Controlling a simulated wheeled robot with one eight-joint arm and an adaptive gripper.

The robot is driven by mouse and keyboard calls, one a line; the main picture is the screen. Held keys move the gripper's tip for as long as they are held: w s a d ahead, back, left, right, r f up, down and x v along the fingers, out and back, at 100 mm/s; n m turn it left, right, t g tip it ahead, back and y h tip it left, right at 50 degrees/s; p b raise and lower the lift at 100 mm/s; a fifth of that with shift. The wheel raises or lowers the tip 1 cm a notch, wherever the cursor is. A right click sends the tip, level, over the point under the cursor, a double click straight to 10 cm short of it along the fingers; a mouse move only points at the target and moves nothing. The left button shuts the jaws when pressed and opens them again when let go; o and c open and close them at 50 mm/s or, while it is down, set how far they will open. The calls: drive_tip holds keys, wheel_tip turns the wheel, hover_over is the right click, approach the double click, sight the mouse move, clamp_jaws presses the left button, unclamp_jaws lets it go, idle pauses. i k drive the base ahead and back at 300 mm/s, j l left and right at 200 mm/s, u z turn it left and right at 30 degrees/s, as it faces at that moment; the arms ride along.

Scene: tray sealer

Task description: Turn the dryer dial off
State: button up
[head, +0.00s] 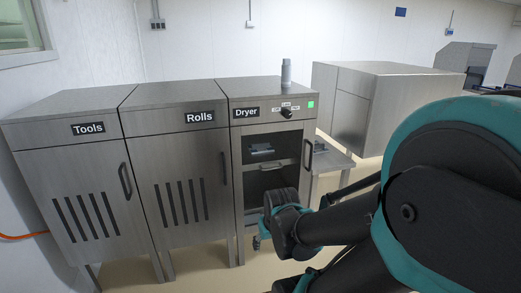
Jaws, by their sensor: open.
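The dryer (223,86) is the rightmost of the joined steel cabinets and bears a "Dryer" label. Its dial (286,114) is a small black knob on the upper front panel, with small labels around it too small to read surely. A green light (310,104) shows at the right of the dial. My gripper (257,242) is low in front of the dryer, below and left of the dial and apart from it. It is open, and no object shows in it. My arm covers the lower right of the view.
The dryer's glass door (270,150) is shut, with a black handle (308,153) on its right. The Tools (60,160) and Rolls (165,155) cabinets are to the left. A low steel table (335,160) is at the right.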

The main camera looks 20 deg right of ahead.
sight(287, 113)
drive_tip(key=i+l+u, duration=0.1)
drive_tip(key=l+u, duration=0.2)
drive_tip(key=l, duration=1.3)
drive_tip(key=l+u, duration=0.25)
drive_tip(key=l, duration=1.35)
drive_tip(key=j+z, duration=0.15)
drive_tip(key=z, duration=0.25)
